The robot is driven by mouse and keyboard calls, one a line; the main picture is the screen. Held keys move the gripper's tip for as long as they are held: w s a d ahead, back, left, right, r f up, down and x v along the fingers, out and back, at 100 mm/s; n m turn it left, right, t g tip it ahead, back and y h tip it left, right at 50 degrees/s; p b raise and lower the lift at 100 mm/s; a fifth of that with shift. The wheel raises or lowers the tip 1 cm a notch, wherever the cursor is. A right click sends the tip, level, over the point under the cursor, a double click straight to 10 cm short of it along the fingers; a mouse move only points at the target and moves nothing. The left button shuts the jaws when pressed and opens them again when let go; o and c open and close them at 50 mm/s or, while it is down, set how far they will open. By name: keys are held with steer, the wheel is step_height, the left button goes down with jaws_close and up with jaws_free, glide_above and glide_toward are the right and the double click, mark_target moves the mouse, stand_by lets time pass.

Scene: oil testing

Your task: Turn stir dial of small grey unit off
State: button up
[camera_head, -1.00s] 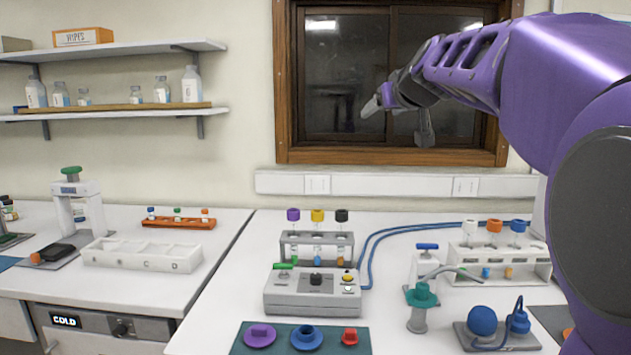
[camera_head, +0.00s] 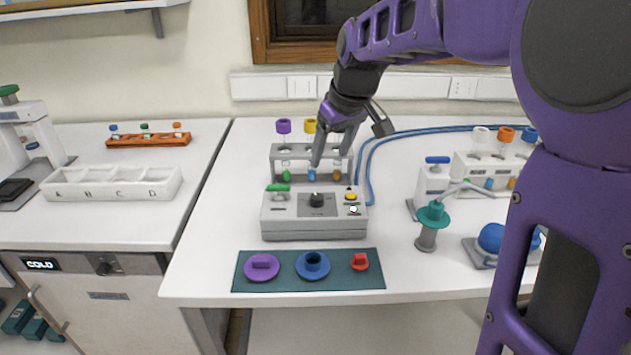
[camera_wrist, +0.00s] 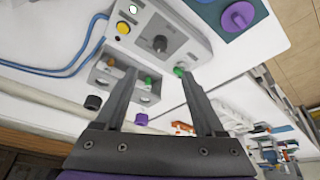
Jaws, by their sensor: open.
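The small grey unit (camera_head: 290,228) stands on the white bench behind a teal mat. Its black dial (camera_head: 316,201) sits mid-top on a dark plate; its setting is too small to read. The unit has a green-handled switch (camera_head: 278,189) at left and a yellow button (camera_head: 351,197) at right.
A grey rack (camera_head: 275,160) with capped tubes stands right behind the unit. Blue hoses (camera_head: 368,165) run along its right. The teal mat (camera_head: 340,283) with purple, blue and red pieces lies in front. A teal-topped stand (camera_head: 427,232) is at right.

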mark_target(316, 196)
steer(key=b+x, duration=0.1)
steer(key=x, duration=1.4)
jaws_close()
